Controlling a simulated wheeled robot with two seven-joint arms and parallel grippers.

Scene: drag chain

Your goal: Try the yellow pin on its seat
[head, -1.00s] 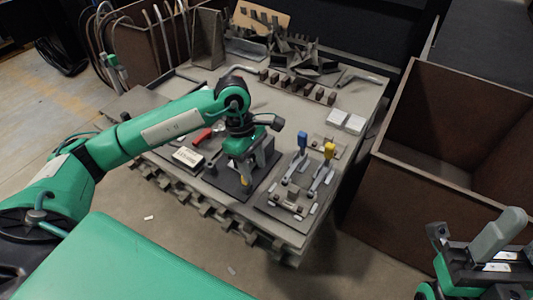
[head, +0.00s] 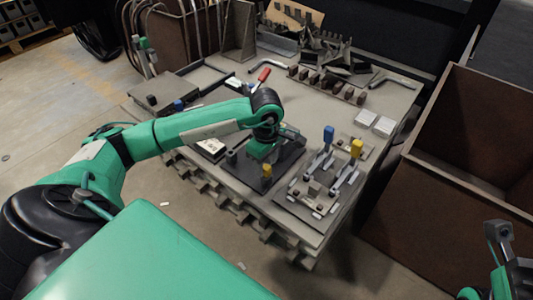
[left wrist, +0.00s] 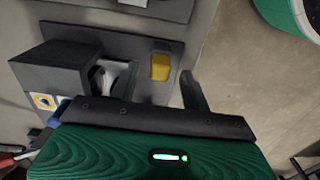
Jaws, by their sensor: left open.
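The yellow pin (head: 267,170) stands on a dark plate (head: 283,172) near the front of the table, just in front of my left gripper in the head view. In the left wrist view the yellow pin (left wrist: 160,66) shows beyond and between the fingers of my left gripper (left wrist: 160,88). The gripper is open and the pin appears apart from both fingers. My left gripper (head: 262,151) hides part of the plate, and its fingertips are hard to make out in the head view. I cannot tell the pin's seat apart. My right gripper (head: 503,262) is partly cut off at lower right.
A dark block (left wrist: 62,75) stands close to the left finger. Right of the plate is a fixture with blue-handled (head: 328,134) and yellow-handled (head: 356,149) clamps. A red-handled tool (head: 263,75) lies behind my arm. A large brown bin (head: 440,190) stands right of the table.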

